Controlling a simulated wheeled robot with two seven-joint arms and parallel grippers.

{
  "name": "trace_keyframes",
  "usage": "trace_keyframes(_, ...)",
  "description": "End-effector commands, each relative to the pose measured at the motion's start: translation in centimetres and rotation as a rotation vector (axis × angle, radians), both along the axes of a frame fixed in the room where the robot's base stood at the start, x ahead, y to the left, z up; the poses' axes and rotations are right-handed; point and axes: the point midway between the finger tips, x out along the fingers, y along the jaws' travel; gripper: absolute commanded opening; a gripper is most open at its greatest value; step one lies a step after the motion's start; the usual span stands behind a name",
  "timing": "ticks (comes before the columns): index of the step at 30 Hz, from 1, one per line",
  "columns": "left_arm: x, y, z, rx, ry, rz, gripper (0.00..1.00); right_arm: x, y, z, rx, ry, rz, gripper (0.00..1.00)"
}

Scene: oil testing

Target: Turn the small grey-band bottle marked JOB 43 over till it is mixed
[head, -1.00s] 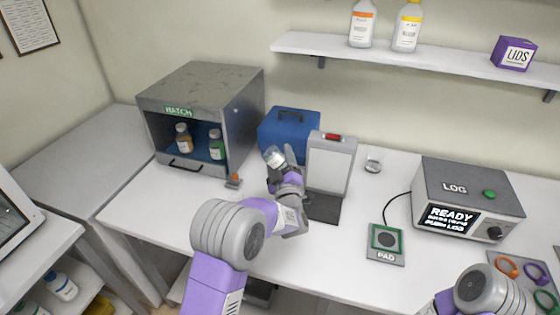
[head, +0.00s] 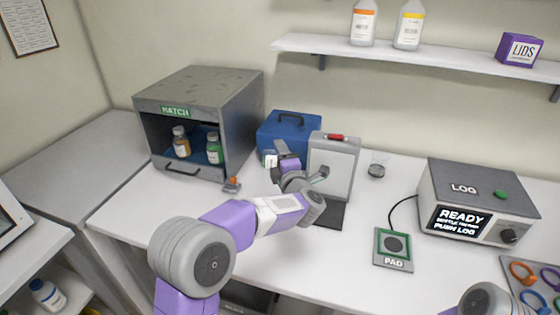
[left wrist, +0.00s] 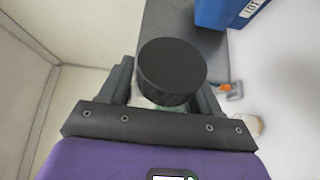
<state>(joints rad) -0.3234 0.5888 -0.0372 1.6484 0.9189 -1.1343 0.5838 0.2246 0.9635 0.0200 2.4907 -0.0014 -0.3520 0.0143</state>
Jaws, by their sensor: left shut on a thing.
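My left gripper (head: 288,165) is in front of the blue case, just left of the upright white-faced panel. In the left wrist view its fingers (left wrist: 165,92) are shut on a small bottle. The bottle's round black cap (left wrist: 172,68) faces the wrist camera, with a little greenish body (left wrist: 172,109) below it. Its band and JOB marking are hidden.
The open HATCH cabinet (head: 230,100) holds an amber bottle (head: 181,143) and a green bottle (head: 214,150). The blue case (head: 290,126) and the panel (head: 333,165) stand close by.

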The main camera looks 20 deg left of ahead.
Motion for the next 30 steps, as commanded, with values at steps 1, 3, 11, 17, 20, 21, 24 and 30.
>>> trace_keyframes(1, 0.0, 0.2, -0.2, -0.101, -0.023, 0.003, 0.32, 0.0, 0.0, -1.1, 0.000, 0.001, 0.000, 0.71)
trace_keyframes(3, 0.0, 0.2, -0.2, -0.233, -0.043, 0.003, 0.32, 0.0, 0.0, -1.5, 0.000, 0.001, 0.000, 0.71)
trace_keyframes(11, 0.0, 0.0, 0.0, -0.385, -0.064, 0.000, 0.32, 0.0, 0.0, -1.5, 0.000, 0.001, 0.000, 0.71)
trace_keyframes(17, 0.0, 0.2, 0.0, -0.465, -0.081, 0.002, 0.32, 0.0, 0.0, -1.9, 0.000, 0.001, 0.000, 0.71)
trace_keyframes(20, 0.0, 0.3, -0.1, -0.673, -0.116, 0.004, 0.32, 0.0, 0.0, -2.5, 0.000, 0.001, 0.000, 0.71)
trace_keyframes(21, 0.0, 0.3, 0.0, -0.757, -0.129, 0.002, 0.32, 0.0, 0.0, -2.7, 0.000, 0.001, 0.000, 0.71)
trace_keyframes(24, 0.0, 0.2, -0.1, -0.917, -0.154, 0.001, 0.32, 0.0, 0.0, -3.0, 0.000, 0.001, 0.000, 0.71)
trace_keyframes(30, 0.0, 0.0, 0.0, -0.976, -0.161, 0.000, 0.32, 0.0, 0.0, -2.9, 0.000, 0.001, 0.000, 0.71)
